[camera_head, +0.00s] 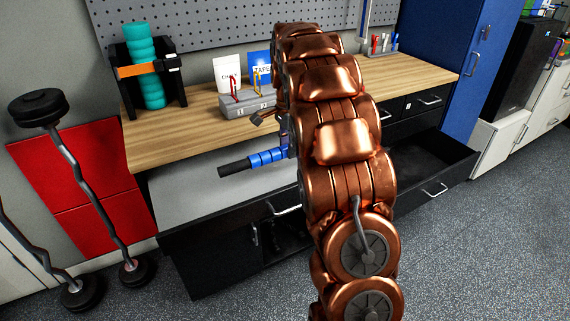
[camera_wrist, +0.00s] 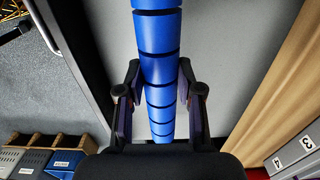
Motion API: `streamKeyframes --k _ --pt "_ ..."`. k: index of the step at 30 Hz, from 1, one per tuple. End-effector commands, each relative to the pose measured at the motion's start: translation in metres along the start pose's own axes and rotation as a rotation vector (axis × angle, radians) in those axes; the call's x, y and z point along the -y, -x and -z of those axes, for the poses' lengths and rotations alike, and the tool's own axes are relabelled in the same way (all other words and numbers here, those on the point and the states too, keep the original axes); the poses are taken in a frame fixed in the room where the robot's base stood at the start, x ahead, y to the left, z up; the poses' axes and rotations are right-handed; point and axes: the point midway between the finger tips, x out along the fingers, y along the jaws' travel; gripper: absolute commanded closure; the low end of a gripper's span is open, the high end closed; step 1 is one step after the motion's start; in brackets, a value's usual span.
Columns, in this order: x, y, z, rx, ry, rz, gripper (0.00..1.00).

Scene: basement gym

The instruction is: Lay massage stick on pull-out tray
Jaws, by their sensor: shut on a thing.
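The massage stick, with blue ribbed segments and a black handle end, shows in the head view (camera_head: 262,159) left of my arm. The pull-out tray (camera_head: 190,205) is a light grey sheet extended from under the wooden bench top. The stick appears over this tray, roughly level; I cannot tell the gap to its surface. My gripper (camera_wrist: 159,95) is shut on the stick, one finger on each side of the blue segments. The grey tray surface also shows in the wrist view (camera_wrist: 215,60) behind the stick. My arm hides the stick's far end and the tray's right part.
The wooden bench top (camera_head: 195,130) holds a rack with a teal roller (camera_head: 148,75), a numbered grey hook block (camera_head: 246,103) and upright cards. A black drawer (camera_head: 430,160) stands open at right. Barbells (camera_head: 55,150) lean at left. The tray's left part is bare.

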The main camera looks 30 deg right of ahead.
Motion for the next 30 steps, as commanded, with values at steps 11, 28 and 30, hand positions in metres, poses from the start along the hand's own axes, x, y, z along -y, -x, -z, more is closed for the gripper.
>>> streamKeyframes --k 11,28,30 --pt "0.000 -0.037 0.000 0.000 0.001 0.001 1.00" --pt "0.000 -0.063 0.000 -0.001 0.002 0.001 1.00" --pt "0.000 -0.062 0.000 -0.001 0.002 0.002 0.57"
